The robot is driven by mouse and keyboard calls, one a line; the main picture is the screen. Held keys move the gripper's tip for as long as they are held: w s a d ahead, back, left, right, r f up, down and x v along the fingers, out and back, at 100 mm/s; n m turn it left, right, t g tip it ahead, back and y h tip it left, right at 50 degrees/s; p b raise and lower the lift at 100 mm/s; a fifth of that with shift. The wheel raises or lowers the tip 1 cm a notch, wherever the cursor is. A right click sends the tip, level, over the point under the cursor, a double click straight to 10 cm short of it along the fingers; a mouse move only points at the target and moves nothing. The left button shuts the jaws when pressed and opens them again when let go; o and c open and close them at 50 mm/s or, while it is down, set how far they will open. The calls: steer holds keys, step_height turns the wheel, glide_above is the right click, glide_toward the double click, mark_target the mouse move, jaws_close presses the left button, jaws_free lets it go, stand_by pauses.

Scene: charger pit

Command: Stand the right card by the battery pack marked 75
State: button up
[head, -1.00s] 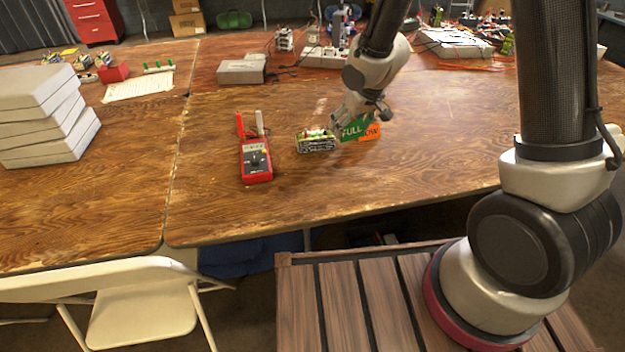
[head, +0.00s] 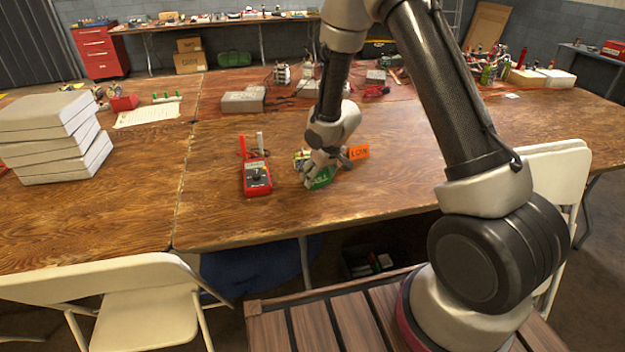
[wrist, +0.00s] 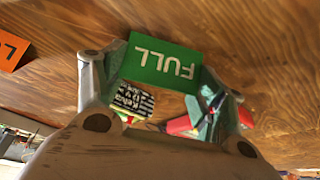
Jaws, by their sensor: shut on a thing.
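The green card reading FULL (head: 321,179) is in my gripper (head: 318,168), just in front of the battery pack; I cannot tell if it touches the table. In the wrist view the green card (wrist: 163,65) sits between the two fingers of my gripper (wrist: 160,80). The battery pack (head: 300,157) is mostly hidden behind my gripper; its striped label shows in the wrist view (wrist: 135,100), but I cannot read a 75. The orange card reading LOW (head: 358,153) stands on the table to the right. The red meter (head: 256,180) lies left of the pack; its reading is too small to tell.
A grey box (head: 243,101) and wired gear lie at the back of the table. A stack of white boxes (head: 62,160) stands at the left, near a paper sheet (head: 147,115). The table's front and right are clear. Folding chairs (head: 140,312) stand at the near side.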

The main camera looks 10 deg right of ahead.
steer(key=shift+f, duration=0.3)
steer(key=shift+f, duration=0.15)
steer(key=o, duration=0.6)
steer(key=shift+v, duration=6.15)
